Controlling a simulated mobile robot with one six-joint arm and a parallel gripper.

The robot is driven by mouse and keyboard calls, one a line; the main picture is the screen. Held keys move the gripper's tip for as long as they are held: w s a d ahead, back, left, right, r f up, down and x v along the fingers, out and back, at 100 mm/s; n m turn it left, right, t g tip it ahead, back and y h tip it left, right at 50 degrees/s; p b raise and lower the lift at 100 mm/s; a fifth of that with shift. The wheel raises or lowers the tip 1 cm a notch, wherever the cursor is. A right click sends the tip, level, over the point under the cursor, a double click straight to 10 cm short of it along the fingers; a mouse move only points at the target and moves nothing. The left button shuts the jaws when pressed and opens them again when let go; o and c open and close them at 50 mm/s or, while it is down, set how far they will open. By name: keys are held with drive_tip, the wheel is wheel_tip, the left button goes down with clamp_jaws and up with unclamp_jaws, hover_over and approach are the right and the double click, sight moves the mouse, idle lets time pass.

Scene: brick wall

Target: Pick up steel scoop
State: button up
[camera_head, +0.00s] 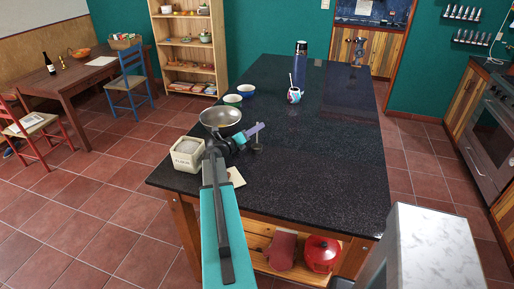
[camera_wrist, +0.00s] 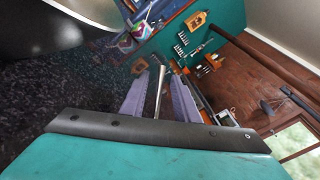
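My gripper (camera_head: 252,132) has purple fingers and is over the near left part of the dark table, just right of the metal bowl. In the wrist view my gripper (camera_wrist: 160,97) has its two fingers on either side of a thin steel rod (camera_wrist: 159,92), which looks like the handle of the steel scoop. I cannot tell whether the fingers press on it. In the head view a small dark round piece with a thin stem (camera_head: 257,148) shows just below the fingers. It may be part of the scoop; the scoop's full shape is not clear.
A metal bowl (camera_head: 208,115) and a cream flour box (camera_head: 187,161) stand close left of my gripper. Two small bowls (camera_head: 233,99) (camera_head: 246,88), a patterned mug (camera_head: 294,96) and a dark blue flask (camera_head: 300,65) stand farther back. The tabletop (camera_head: 325,165) to the right is clear.

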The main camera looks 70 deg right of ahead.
idle(0.3)
drive_tip(key=shift+p+x, duration=1)
drive_tip(key=shift+x, duration=1.55)
clamp_jaws()
